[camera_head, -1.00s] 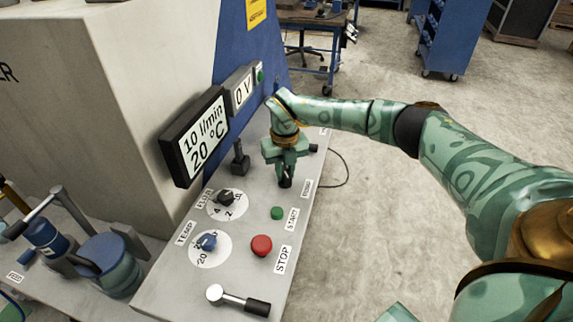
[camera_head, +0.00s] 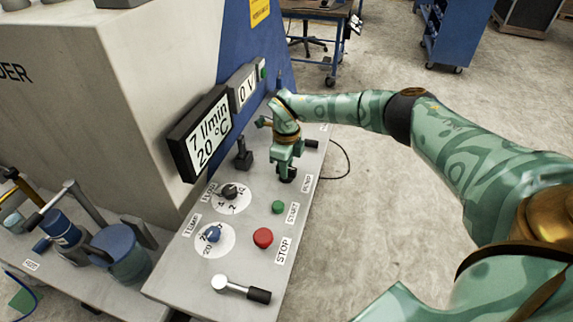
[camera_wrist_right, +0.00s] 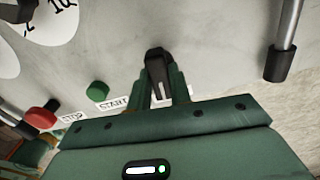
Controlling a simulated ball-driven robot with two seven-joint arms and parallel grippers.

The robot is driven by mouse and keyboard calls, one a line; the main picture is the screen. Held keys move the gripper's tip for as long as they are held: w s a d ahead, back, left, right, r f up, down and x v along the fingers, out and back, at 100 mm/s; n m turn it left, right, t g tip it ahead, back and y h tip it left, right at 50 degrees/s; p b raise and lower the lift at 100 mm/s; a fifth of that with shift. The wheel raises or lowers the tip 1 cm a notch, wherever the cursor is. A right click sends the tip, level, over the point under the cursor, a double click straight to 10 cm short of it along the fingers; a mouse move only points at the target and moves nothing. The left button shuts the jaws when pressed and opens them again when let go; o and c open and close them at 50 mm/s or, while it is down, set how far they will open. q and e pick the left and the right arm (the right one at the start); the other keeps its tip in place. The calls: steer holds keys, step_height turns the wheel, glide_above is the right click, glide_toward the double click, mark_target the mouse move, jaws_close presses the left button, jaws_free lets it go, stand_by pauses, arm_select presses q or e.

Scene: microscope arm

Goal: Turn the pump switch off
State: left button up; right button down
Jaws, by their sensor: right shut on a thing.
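The pump switch is a black knob (camera_head: 289,177) on the grey panel, beside the PUMP label (camera_head: 308,183). My right gripper (camera_head: 284,168) comes down on it from above. In the right wrist view the two green fingers (camera_wrist_right: 158,88) are shut on the black pump switch (camera_wrist_right: 156,62), one on each side of it. A light line shows on the switch's face. My fingers hide part of the switch in the head view. The display (camera_head: 203,137) reads 7 l/min and 20 °C. My left gripper is not in view.
A green START button (camera_head: 278,207), a red STOP button (camera_head: 263,238), a blue TEMP knob (camera_head: 211,234) and a black flow knob (camera_head: 230,191) sit nearer on the panel. A lever (camera_head: 242,290) lies at the front.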

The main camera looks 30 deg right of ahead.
steer(key=shift+r+n, duration=0.1)
steer(key=shift+n, duration=0.4)
steer(key=shift+w, duration=0.1)
steer(key=c, duration=1.3)
jaws_free()
step_height(320, 180, up, 16)
steer(key=p, duration=0.2)
steer(key=shift+r+p, duration=0.15)
steer(key=shift+p, duration=0.2)
